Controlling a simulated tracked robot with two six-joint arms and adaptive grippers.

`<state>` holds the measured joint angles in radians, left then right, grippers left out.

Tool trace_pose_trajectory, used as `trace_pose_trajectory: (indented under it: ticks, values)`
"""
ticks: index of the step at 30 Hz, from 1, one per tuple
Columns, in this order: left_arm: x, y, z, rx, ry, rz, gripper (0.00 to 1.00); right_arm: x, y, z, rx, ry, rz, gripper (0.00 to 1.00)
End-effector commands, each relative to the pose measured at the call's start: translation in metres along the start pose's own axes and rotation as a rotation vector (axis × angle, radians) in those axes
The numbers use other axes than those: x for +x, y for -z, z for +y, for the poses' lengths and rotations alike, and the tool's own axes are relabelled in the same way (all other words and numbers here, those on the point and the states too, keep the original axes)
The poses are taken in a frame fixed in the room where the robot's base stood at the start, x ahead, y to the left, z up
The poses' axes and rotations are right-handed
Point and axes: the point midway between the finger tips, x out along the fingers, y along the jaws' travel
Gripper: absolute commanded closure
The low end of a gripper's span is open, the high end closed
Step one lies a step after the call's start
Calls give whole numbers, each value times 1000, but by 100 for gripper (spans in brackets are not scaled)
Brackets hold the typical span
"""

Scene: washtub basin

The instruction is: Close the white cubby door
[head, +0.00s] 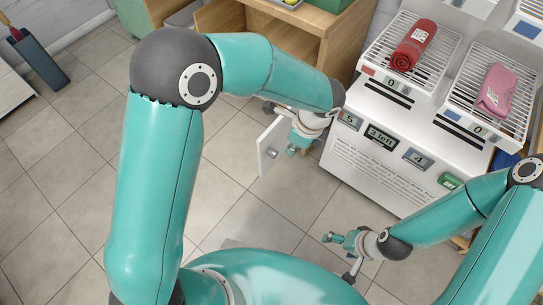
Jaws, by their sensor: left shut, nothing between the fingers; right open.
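The white cubby door (270,147) stands open as an upright panel above the tiled floor, in the middle of the head view. A small grey knob (271,153) shows on its face. Its hinge side and the cubby opening are hidden or unclear behind my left arm. My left gripper (294,150) is shut and empty, just right of the door; I cannot tell whether it touches the panel. My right gripper (330,238) is open and empty, low over the floor, to the lower right of the door.
A wooden cabinet (330,30) stands behind my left arm. A white counter (385,165) with number displays is at right, with a rolled red towel (414,45) and a folded pink cloth (495,90) on racks. Tiled floor (240,160) is clear left of the door.

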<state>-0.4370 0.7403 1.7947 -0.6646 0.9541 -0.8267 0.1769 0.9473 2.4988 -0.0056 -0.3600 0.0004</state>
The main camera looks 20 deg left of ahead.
Motion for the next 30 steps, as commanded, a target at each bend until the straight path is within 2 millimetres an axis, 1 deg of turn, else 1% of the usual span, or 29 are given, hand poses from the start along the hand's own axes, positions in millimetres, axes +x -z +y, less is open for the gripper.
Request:
trace_pose_trajectory:
  ticks: [1,3,7,11,14,24,26,27,30]
  values:
    - [3,2,-8,52,26,-45,100,21,0,7,0,0,1,19]
    - [-6,-2,-14,105,43,-98,100,28,0,10,0,0,1,19]
    - [-16,-7,-19,152,57,-150,100,34,1,12,-1,0,1,19]
    - [-10,-10,-20,161,55,-161,100,37,1,13,-1,0,1,19]
    - [5,-12,-20,160,52,-161,100,42,1,15,-1,0,1,19]
    - [74,-22,-24,158,51,-159,100,69,1,25,0,0,1,19]
    - [84,-23,-25,157,52,-158,100,73,1,26,0,0,1,19]
    - [84,-31,-27,152,56,-157,100,74,1,26,0,0,1,19]
    - [85,-46,-29,153,55,-157,100,77,1,28,0,0,1,19]
